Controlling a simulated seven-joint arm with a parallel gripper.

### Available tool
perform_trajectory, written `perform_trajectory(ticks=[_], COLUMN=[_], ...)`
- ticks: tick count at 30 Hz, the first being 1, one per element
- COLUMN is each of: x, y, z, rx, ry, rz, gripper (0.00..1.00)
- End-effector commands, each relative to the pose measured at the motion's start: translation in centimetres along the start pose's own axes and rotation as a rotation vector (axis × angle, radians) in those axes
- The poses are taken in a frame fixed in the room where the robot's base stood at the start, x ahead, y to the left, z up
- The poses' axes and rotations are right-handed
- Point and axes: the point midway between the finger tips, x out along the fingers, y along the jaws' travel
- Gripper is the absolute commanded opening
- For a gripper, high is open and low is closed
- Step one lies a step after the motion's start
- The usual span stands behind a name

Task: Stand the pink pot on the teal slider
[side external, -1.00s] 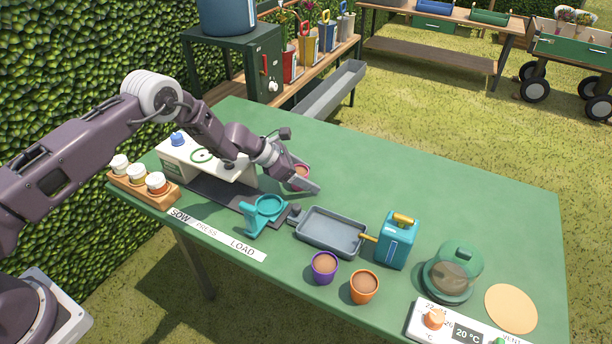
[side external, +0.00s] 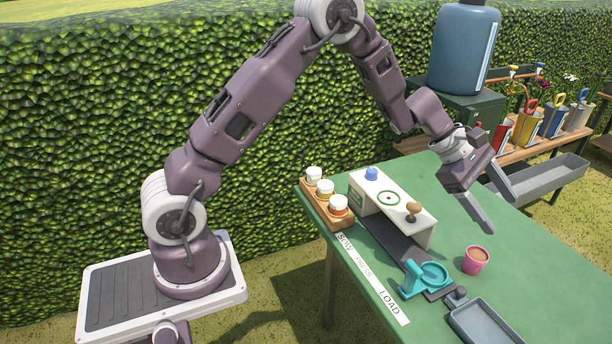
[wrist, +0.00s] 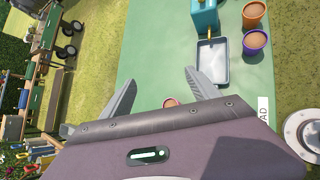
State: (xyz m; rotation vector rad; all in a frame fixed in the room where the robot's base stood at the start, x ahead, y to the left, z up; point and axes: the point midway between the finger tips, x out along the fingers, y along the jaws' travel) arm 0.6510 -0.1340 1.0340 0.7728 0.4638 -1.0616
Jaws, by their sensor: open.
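In the wrist view, the open fingers (wrist: 160,80) show, with a brown-topped pot (wrist: 170,103) partly hidden behind the gripper's edge, probably the pink one.
A white press (side external: 395,200) with a brown knob straddles the track. A wooden rack of jars (side external: 328,207) stands to its left. A grey tray (side external: 485,325) lies in front of the slider. The wrist view shows purple (wrist: 256,42) and orange (wrist: 254,14) pots and a teal can (wrist: 204,17).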

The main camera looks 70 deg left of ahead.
Motion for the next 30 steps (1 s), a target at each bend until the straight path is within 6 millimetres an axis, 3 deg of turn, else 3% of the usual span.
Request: perform_trajectory(ticks=[1, 3, 5, 6, 9, 12, 15, 18, 30], x=[-3.5, -8.3, -12.5, -15.3, -21.6, -26.1, -28.8, -30.2, -30.6], y=[-1.1, -4.2, -7.7, -10.5, -17.8, -23.6, -27.1, -28.7, -29.1], z=[3.5, 7.4, 9.8, 10.8, 10.6, 7.9, 4.9, 3.0, 2.4], rx=[0.166, 0.424, 0.661, 0.821, 1.206, 1.509, 1.698, 1.79, 1.814], ry=[-0.005, 0.006, 0.034, 0.063, 0.176, 0.323, 0.453, 0.534, 0.559], rz=[-0.017, -0.062, -0.105, -0.137, -0.232, -0.334, -0.424, -0.48, -0.5], gripper=[0.7, 0.7, 0.7, 0.7, 0.7, 0.7, 0.7, 0.71, 0.71])
